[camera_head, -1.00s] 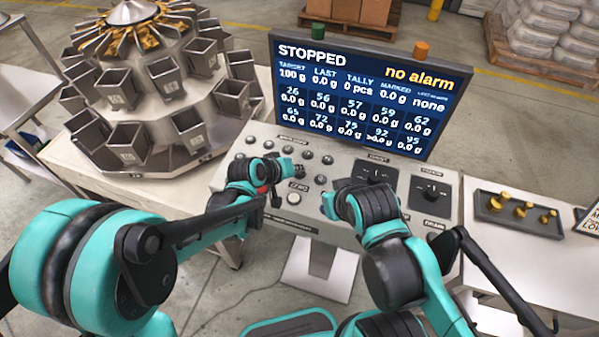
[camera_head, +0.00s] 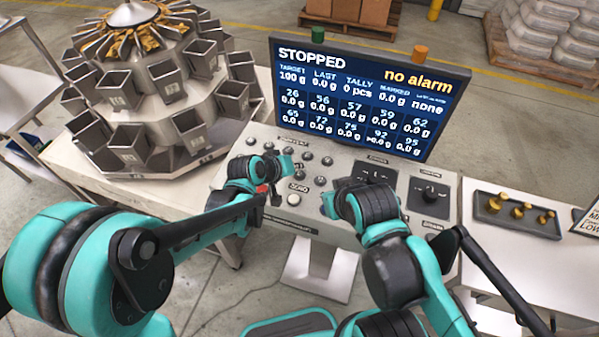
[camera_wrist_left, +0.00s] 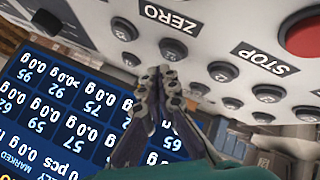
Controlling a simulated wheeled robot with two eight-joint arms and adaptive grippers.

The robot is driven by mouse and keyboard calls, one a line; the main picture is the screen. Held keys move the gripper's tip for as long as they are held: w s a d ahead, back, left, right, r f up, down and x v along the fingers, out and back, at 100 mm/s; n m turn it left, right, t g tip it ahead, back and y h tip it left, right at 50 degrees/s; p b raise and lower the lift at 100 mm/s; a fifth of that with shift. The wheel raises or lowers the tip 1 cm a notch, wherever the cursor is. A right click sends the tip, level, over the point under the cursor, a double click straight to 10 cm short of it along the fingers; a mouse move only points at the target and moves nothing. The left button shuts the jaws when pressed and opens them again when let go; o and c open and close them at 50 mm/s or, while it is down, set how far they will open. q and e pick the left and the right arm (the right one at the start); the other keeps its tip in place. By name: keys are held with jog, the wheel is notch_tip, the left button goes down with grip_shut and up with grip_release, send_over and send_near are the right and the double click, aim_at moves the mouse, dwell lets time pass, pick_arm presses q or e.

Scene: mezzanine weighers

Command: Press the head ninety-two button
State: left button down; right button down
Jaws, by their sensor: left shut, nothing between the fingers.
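The grey button console (camera_head: 235,190) stands in front of the display, with rows of small dark round head buttons. My left gripper (camera_head: 288,160) is shut and empty over these buttons in the head view. In the left wrist view its fingertips (camera_wrist_left: 163,74) point at the button rows, close to a dark button (camera_wrist_left: 173,49) below the ZERO label. I cannot tell whether they touch a button, and the small button numbers are unreadable, so I cannot single out ninety-two. The display (camera_head: 365,95) reads STOPPED, no alarm, and lists 92. My right gripper (camera_head: 345,184) is over the console; its fingers are unclear.
A red stop button (camera_wrist_left: 305,36) and a white zero button (camera_head: 293,199) are on the console. Dark dial panels (camera_head: 430,195) sit at its right. A weigher with metal buckets (camera_head: 130,90) stands left. A tray of brass weights (camera_head: 517,214) lies right.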

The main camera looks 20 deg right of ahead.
aim_at(298, 175)
pick_arm(q)
jog(key=shift+r+p, duration=1.9)
jog(key=shift+r, duration=0.7)
jog(key=shift+f, duration=0.1)
